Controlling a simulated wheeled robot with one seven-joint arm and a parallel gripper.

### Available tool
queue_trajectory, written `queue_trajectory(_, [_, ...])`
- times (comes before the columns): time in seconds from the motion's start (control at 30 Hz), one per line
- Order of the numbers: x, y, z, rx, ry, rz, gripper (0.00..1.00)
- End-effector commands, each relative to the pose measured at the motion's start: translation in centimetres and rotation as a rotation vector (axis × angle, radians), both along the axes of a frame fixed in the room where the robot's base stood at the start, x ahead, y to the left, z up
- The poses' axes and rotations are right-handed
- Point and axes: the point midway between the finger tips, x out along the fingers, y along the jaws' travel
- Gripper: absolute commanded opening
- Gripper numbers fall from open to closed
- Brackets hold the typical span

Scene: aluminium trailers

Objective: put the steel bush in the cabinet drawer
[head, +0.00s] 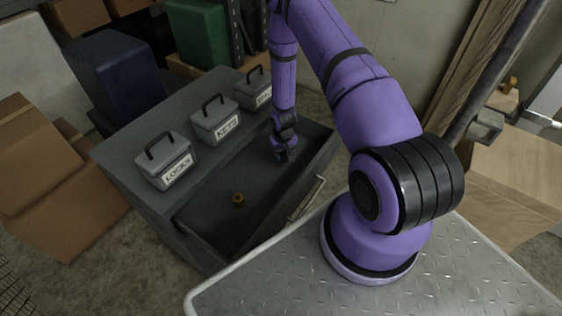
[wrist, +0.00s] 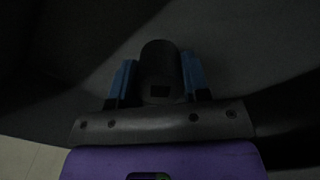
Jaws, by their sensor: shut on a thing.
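The grey cabinet (head: 135,122) stands with its top drawer (head: 262,215) pulled open. My gripper (head: 283,155) points down inside the drawer, toward its far right end. In the wrist view its blue fingers (wrist: 158,78) are shut on a dark grey rounded piece, the steel bush (wrist: 160,62). Whether the bush touches the drawer floor I cannot tell. The bush is too small and dark to make out in the head view.
A brass-coloured ring (head: 238,199) lies in the middle of the drawer. Three labelled grey boxes with black handles, such as the nearest box (head: 165,162), stand on the cabinet top. The drawer's front handle (head: 306,198) faces the metal deck (head: 265,290).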

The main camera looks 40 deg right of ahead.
Motion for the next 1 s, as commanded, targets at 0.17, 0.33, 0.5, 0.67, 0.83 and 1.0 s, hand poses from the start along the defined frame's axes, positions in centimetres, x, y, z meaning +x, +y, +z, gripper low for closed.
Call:
queue_trajectory(0.17, [0.0, 0.0, -1.5, 0.0, 0.001, 0.001, 0.1])
queue_trajectory(0.33, [0.0, 0.0, -3.8, 0.0, 0.0, 0.001, 0.1])
queue_trajectory(0.5, [0.1, 0.0, -4.1, 0.0, -0.001, 0.0, 0.1])
queue_trajectory(0.67, [0.0, 0.0, -4.2, 0.0, -0.001, 0.0, 0.1])
queue_trajectory(0.83, [0.0, 0.0, -4.4, 0.0, -0.001, 0.0, 0.61])
queue_trajectory(1.0, [0.0, 0.0, -4.4, 0.0, -0.001, 0.0, 0.68])
